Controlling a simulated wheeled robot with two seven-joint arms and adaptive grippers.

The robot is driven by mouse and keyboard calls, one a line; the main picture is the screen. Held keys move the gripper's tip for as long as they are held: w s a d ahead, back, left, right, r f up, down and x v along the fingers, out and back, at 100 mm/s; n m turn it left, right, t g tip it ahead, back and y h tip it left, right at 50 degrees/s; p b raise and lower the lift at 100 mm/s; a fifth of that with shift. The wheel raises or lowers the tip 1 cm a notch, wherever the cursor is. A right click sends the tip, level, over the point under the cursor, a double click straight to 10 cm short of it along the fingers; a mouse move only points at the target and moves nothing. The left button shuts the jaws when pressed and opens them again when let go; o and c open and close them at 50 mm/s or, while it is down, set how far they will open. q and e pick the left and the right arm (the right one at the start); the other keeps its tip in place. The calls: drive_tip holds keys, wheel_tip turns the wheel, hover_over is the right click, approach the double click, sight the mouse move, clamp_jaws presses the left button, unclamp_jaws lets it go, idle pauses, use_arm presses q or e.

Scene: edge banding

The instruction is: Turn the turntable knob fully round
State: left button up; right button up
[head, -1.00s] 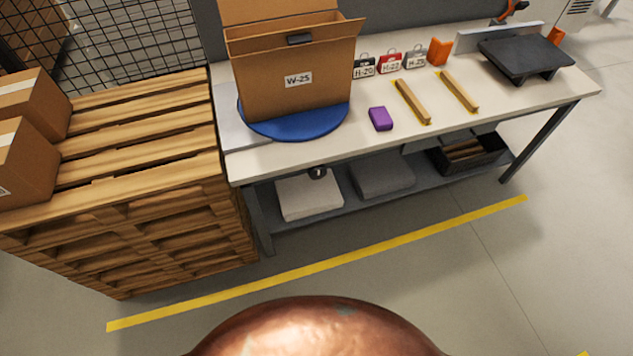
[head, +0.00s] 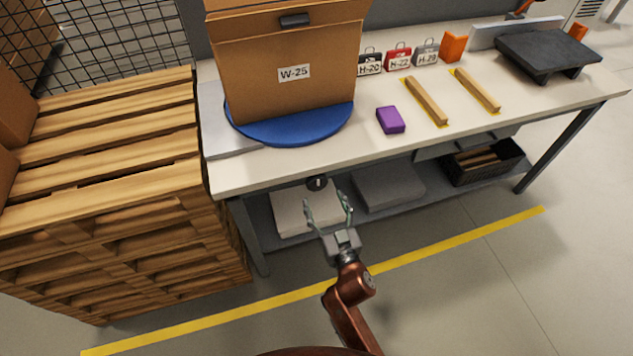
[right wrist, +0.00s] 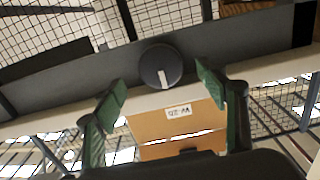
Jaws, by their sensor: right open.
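The turntable knob (head: 317,183) is a round dark dial with a pale line, on the front edge of the bench below the turntable. In the right wrist view the knob (right wrist: 161,67) shows ahead, between and beyond the fingertips. My left gripper is not in view.
The bench (head: 225,178) has a lower shelf with white and grey stacks and a dark crate (head: 485,165). A purple block (head: 390,120) and two wooden strips lie on top. A pallet stack (head: 120,230) stands close on the left. The floor in front is clear.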

sight(318, 186)
drive_tip(key=b+x, duration=0.2)
drive_tip(key=x, duration=0.4)
drive_tip(key=shift+w+a, duration=0.1)
drive_tip(key=shift+w, duration=0.25)
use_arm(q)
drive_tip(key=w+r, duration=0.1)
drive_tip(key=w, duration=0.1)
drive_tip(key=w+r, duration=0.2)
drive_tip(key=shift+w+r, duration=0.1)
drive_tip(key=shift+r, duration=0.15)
use_arm(e)
drive_tip(key=shift+w+a, duration=0.1)
drive_tip(key=shift+w, duration=0.25)
drive_tip(key=c, duration=1.2)
